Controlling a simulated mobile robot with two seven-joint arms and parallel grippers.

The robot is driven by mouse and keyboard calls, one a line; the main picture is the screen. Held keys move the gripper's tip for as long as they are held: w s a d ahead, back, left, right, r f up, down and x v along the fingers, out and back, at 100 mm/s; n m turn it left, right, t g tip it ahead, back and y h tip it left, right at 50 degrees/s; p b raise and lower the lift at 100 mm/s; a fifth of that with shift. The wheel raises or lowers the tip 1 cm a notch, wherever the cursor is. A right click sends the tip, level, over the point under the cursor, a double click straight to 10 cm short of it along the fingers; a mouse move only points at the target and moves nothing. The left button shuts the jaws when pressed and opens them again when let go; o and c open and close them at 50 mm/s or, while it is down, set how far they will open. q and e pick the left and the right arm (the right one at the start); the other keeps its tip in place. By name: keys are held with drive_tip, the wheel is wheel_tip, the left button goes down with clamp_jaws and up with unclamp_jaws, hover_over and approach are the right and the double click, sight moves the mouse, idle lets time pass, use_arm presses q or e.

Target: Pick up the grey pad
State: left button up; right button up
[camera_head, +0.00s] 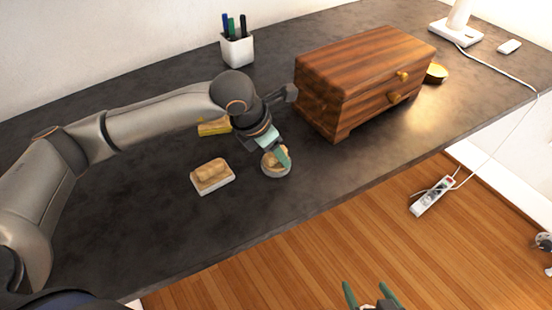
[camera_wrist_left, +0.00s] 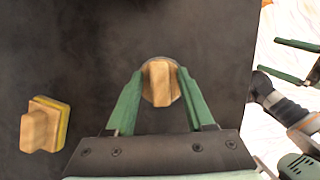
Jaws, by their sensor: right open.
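The grey pad (camera_head: 276,168) is a round grey disc with a wooden grip on top, lying on the dark tabletop near its front edge. It also shows in the left wrist view (camera_wrist_left: 158,101), with its grip between my finger tips. My left gripper (camera_head: 272,150) is over it, pointing down, and partly hides it. In the left wrist view my left gripper (camera_wrist_left: 161,73) is open, one finger on each side of the pad; I cannot tell whether they touch it. My right gripper (camera_head: 371,287) is open and empty over the floor.
A white pad with a wooden grip (camera_head: 212,186) lies to the left, and a yellow pad (camera_head: 212,129) behind, close to my arm. A wooden chest (camera_head: 350,85) stands to the right. A pen cup (camera_head: 237,50) is at the back. The front left tabletop is clear.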

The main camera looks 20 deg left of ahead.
use_arm(q)
clamp_jaws()
drive_tip(key=shift+r, duration=0.15)
idle(0.4)
drive_tip(key=shift+r, duration=0.6)
drive_tip(key=s+d+r, duration=0.8)
drive_tip(key=s+r, duration=0.3)
drive_tip(key=shift+d+r, duration=0.25)
drive_tip(key=shift+r, duration=0.05)
drive_tip(key=shift+s, duration=0.1)
drive_tip(key=shift+c, duration=1.9)
unclamp_jaws()
clamp_jaws()
